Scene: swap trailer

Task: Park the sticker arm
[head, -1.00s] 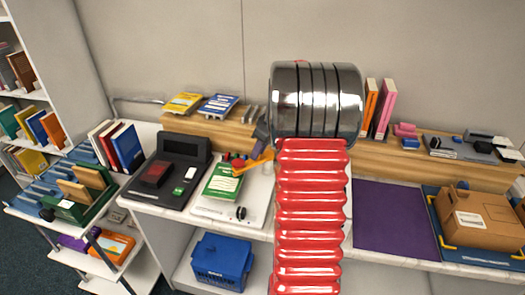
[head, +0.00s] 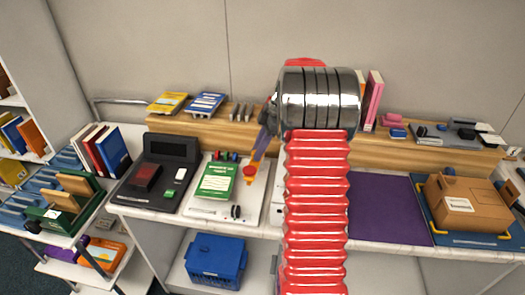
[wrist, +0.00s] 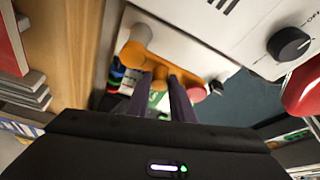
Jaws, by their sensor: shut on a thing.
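The orange sticker arm (head: 250,171) stands on the white machine plate (head: 257,198), just right of the green book (head: 215,181). In the wrist view the orange arm (wrist: 150,57) runs across beyond my fingers, with a round pink-red end (wrist: 196,94). My gripper (head: 257,157) reaches down to the arm from above, and its purple fingers also show in the wrist view (wrist: 162,88). They are shut on the orange arm. My silver wrist and red arm hide part of the bench and the plate's right side.
A black device (head: 160,173) sits left of the plate. A wooden ledge (head: 220,129) with booklets runs behind. A purple mat (head: 385,208) and a cardboard box (head: 465,203) lie to the right. A black knob (wrist: 288,43) is close in the wrist view.

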